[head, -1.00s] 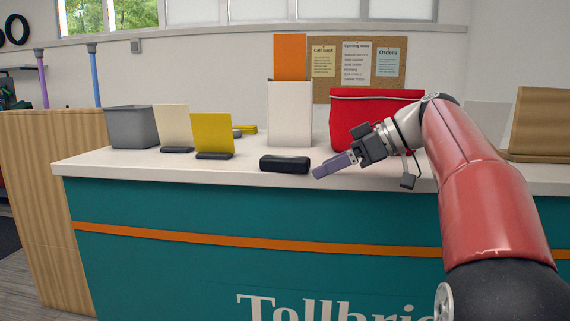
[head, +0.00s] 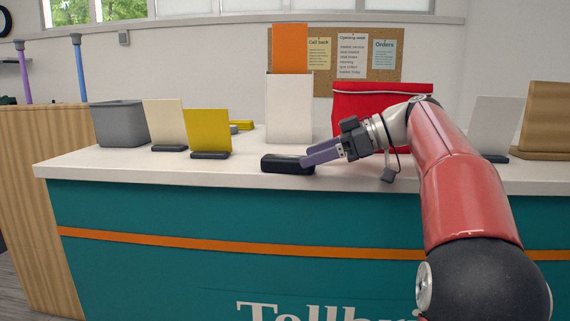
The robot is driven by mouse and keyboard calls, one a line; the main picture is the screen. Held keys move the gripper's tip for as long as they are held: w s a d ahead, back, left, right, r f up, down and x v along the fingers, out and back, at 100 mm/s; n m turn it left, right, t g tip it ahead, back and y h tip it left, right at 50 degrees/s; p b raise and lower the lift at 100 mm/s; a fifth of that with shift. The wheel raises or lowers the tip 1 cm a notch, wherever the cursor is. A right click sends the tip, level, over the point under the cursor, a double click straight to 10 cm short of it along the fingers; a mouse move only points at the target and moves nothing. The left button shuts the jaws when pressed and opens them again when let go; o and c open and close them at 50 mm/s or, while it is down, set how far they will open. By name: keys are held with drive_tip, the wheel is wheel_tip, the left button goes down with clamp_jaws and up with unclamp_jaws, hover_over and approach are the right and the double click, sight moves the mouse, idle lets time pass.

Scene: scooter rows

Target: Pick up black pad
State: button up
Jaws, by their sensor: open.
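The black pad (head: 282,165) is a small dark rounded block lying flat near the front edge of the white counter top. My gripper (head: 303,159) reaches in from the right, with its purple-grey fingers level and pointing left. The fingers are apart, and their tips overlap the right end of the black pad in the head view. I cannot tell whether they touch it or stand just in front of and behind it. The fingers hide part of the pad's right end.
The counter (head: 110,165) also bears a grey bin (head: 119,124), cream (head: 165,122) and yellow (head: 208,130) cards on dark stands, a white box (head: 289,108) with an orange sheet, and a red bag (head: 372,100) behind my gripper. Bare counter lies left of the pad.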

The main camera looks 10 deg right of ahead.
sight(292, 156)
drive_tip(key=x, duration=0.2)
drive_tip(key=r+x, duration=0.1)
drive_tip(key=x, duration=0.1)
drive_tip(key=shift+w+a+f, duration=0.15)
drive_tip(key=shift+a, duration=0.4)
drive_tip(key=shift+w+a+f, duration=0.25)
drive_tip(key=shift+a, duration=0.25)
drive_tip(key=c, duration=1.1)
